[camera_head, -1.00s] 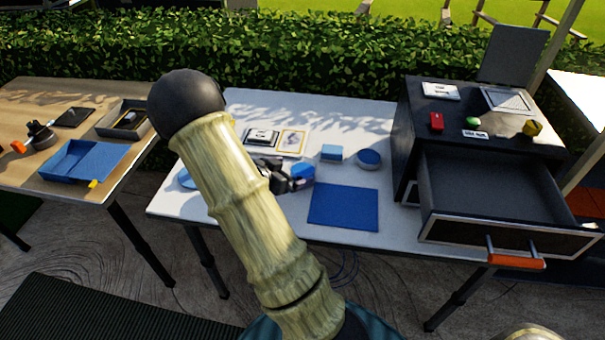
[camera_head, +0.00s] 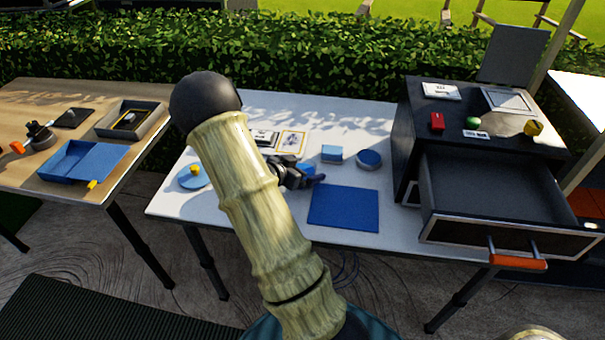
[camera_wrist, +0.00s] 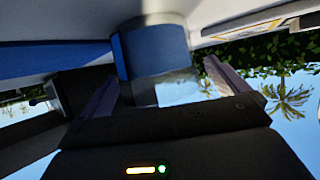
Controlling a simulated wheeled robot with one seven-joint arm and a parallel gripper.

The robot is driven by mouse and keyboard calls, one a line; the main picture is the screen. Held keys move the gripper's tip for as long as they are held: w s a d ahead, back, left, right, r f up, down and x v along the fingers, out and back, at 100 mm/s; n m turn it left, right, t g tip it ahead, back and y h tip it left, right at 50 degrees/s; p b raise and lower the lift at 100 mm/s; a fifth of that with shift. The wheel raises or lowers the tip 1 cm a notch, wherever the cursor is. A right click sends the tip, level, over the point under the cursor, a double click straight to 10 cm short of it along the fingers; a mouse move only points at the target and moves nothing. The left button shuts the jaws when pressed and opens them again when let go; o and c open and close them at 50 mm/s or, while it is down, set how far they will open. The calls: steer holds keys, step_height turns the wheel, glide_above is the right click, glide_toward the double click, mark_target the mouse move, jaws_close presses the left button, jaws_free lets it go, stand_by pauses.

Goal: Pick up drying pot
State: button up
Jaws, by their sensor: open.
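A blue round pot (camera_head: 307,168), which I take to be the drying pot, stands on the white table, partly hidden behind my gripper (camera_head: 315,179). In the wrist view, a blue cylinder (camera_wrist: 152,50) with a pale end lies ahead, between the lines of my gripper's two fingers (camera_wrist: 160,72). The fingers are spread apart. I cannot tell whether the pot is inside the jaws or just beyond them.
A blue mat (camera_head: 343,208) lies in front on the white table (camera_head: 270,220). A light-blue box (camera_head: 331,152) stands behind it. A blue dish (camera_head: 190,183) with a yellow piece is at left. A black cabinet with an open drawer (camera_head: 495,185) stands at right. My arm hides part of the table.

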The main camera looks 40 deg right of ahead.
mark_target(303, 165)
steer(key=c, duration=1.3)
step_height(303, 165, up, 10)
steer(key=shift+r+p, duration=0.1)
steer(key=shift+p, duration=1.05)
steer(key=shift+d, duration=0.1)
